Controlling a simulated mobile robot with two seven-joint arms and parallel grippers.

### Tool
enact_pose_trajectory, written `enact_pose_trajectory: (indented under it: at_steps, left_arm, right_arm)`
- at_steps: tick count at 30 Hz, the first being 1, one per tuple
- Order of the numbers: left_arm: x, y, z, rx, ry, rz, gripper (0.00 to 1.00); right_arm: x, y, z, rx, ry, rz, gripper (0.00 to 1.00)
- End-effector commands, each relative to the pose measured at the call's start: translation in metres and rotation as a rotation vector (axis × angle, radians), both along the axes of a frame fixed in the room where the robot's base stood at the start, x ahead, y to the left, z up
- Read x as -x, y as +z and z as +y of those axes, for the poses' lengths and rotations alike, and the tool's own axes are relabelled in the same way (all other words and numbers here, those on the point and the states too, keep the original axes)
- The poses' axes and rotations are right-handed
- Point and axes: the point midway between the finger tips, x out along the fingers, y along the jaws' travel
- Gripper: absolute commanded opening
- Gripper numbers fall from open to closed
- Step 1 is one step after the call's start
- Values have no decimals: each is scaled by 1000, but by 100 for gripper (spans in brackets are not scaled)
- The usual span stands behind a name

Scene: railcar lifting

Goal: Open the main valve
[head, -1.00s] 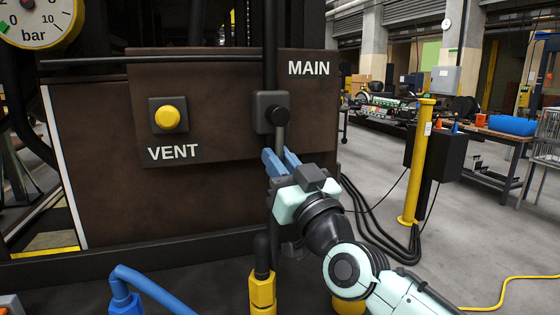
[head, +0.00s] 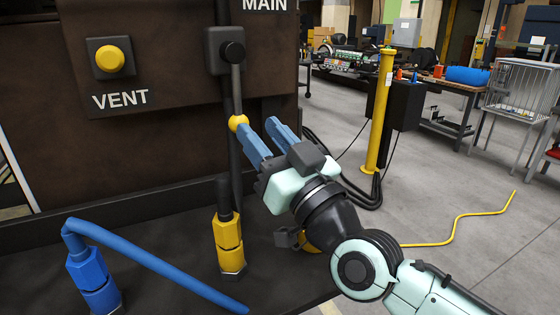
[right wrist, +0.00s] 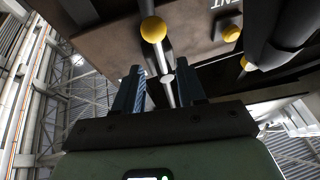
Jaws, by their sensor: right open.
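The main valve (head: 225,50) is a dark box with a round black hub under the MAIN label. Its thin grey lever hangs nearly straight down and ends in a yellow ball knob (head: 238,123). My right gripper (head: 256,128) is open, with blue fingers pointing up and left. In the head view its left fingertip overlaps the area just beside the knob; I cannot tell whether they touch. In the right wrist view the yellow knob (right wrist: 153,29) shows beyond the open fingers (right wrist: 162,82), nothing gripped. My left gripper is not in view.
The yellow VENT button (head: 110,59) is left on the brown panel (head: 130,150). Below stand a yellow fitting (head: 228,243) and a blue fitting (head: 92,280) with a blue hose (head: 150,262).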

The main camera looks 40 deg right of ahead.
Motion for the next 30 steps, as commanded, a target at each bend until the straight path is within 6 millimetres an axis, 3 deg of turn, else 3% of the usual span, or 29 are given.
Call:
enact_pose_trajectory:
  at_steps: [3,9,30]
  left_arm:
    - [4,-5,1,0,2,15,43]
    - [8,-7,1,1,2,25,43]
    - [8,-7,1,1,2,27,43]
  right_arm:
    - [22,-9,1,0,0,-1,40]
    - [41,-17,2,-1,0,0,40]
    - [44,-18,2,-1,0,0,40]
